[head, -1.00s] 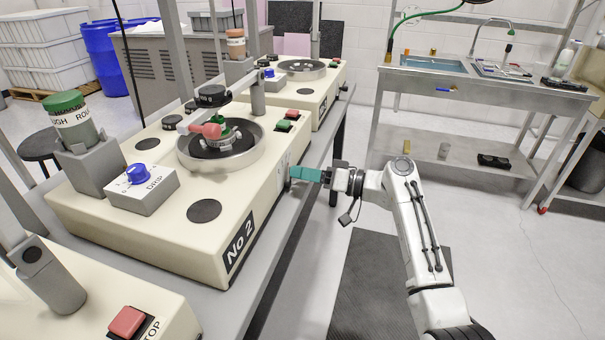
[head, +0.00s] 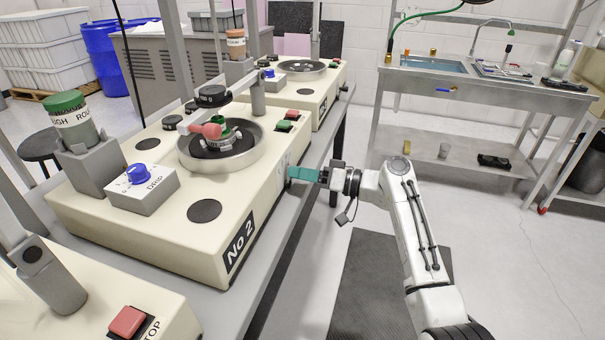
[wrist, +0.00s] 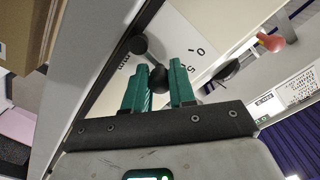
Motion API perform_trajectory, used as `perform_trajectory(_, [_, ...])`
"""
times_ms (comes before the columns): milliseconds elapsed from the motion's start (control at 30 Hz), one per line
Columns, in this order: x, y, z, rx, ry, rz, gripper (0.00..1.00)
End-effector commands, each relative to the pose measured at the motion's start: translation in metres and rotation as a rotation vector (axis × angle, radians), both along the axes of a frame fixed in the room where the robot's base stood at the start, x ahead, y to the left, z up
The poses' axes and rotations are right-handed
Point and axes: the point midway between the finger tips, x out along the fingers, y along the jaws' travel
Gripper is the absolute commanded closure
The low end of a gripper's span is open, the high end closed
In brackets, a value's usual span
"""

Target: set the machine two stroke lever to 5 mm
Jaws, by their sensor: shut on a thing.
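Machine two (head: 120,232), a cream box labelled "No 2", stands on the bench to the left of my arm. My gripper (head: 290,173) is at its right side face, its teal fingers pointing at the machine. In the wrist view my gripper (wrist: 162,78) is closed around the black ball knob (wrist: 158,76) of the stroke lever, one finger on each side. A thin rod runs from this knob up to a black pivot (wrist: 138,44). A pale scale plate (wrist: 190,52) with printed digits lies beside the lever. The exact reading cannot be told.
On machine two are a steel pan (head: 250,160), a pink-handled part (head: 210,131) and a drip box with a blue dial (head: 137,173). Another machine (head: 325,92) stands behind. A sink bench (head: 455,95) is at the back right. The floor right of my arm is clear.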

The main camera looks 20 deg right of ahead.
Motion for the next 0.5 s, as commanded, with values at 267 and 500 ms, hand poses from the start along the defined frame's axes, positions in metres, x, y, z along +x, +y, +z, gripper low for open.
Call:
perform_trajectory(267, [-0.0030,0.0029,-0.0067,-0.060,-0.083,0.002,1.00])
perform_trajectory(500, [-0.0074,0.0053,-0.0058,-0.152,-0.211,-0.001,1.00])
